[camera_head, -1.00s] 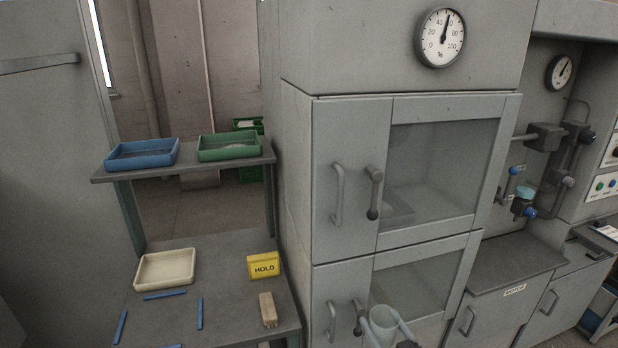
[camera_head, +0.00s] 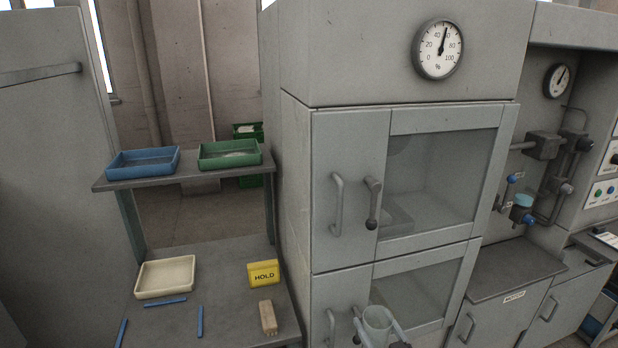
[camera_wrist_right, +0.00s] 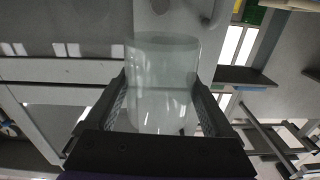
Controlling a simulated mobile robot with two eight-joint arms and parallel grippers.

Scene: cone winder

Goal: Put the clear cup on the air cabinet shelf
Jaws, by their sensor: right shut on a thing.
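The clear cup (camera_head: 377,320) is in my right gripper (camera_head: 378,334), at the bottom of the head view, in front of the cabinet's lower door. In the right wrist view the cup (camera_wrist_right: 163,85) stands between the two dark fingers (camera_wrist_right: 163,110), which are shut on it. The air cabinet (camera_head: 345,110) is grey, with a dial on top and two windowed doors. Its upper door (camera_head: 437,185) looks closed, and a pale, flat-looking shape shows dimly through the glass. The lower door (camera_head: 425,290) also looks closed. My left gripper is out of view.
Door handles (camera_head: 337,205) and a lever (camera_head: 373,203) stick out from the cabinet front. At left, a bench holds a cream tray (camera_head: 165,277), a yellow HOLD block (camera_head: 263,273) and blue strips; blue and green trays sit on its upper shelf. Pipes and valves are at right.

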